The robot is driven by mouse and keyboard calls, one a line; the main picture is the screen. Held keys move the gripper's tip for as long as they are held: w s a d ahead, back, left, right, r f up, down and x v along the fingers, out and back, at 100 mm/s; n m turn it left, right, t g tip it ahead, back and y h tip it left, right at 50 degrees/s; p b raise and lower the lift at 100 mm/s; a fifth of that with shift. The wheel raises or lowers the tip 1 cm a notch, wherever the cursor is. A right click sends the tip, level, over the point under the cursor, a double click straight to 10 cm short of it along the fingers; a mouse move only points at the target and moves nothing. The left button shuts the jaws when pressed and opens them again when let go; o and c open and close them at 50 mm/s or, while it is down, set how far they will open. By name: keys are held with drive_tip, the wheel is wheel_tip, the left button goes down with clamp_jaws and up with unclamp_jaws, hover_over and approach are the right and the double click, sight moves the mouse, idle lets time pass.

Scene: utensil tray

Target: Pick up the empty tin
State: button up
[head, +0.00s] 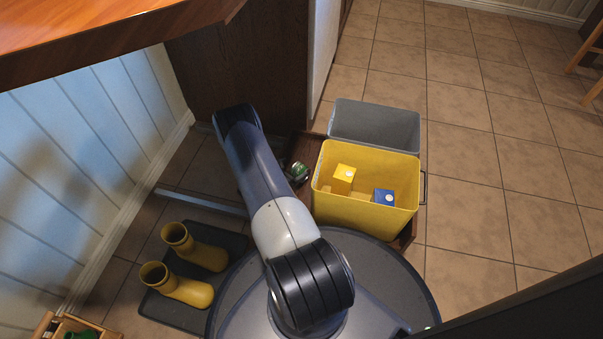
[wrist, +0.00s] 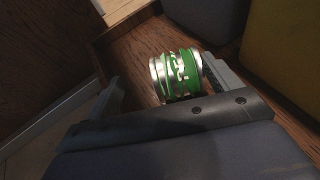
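The tin (wrist: 177,76), green with bare silver metal, rests in a brown wooden tray (wrist: 137,58) in the wrist view. It seems to lie on its side. In the head view the tin (head: 298,172) shows small beside my arm, left of the yellow bin. My gripper (wrist: 163,82) is open, with one finger on each side of the tin. The right finger is close against the tin's right end, and I cannot tell if they touch. A clear gap lies between the left finger and the tin.
A yellow bin (head: 360,211) holding yellow and blue boxes and a grey bin (head: 375,122) stand right of the tin in the same tray. A dark cabinet side (head: 245,65) rises behind. Yellow boots (head: 182,287) stand on a mat at left.

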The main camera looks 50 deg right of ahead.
sight(291, 174)
drive_tip(key=c, duration=1.3)
drive_tip(key=shift+r, duration=0.1)
wheel_tip(291, 174, up, 10)
drive_tip(key=p, duration=0.4)
drive_tip(key=shift+p, duration=0.35)
drive_tip(key=shift+a+r, duration=0.1)
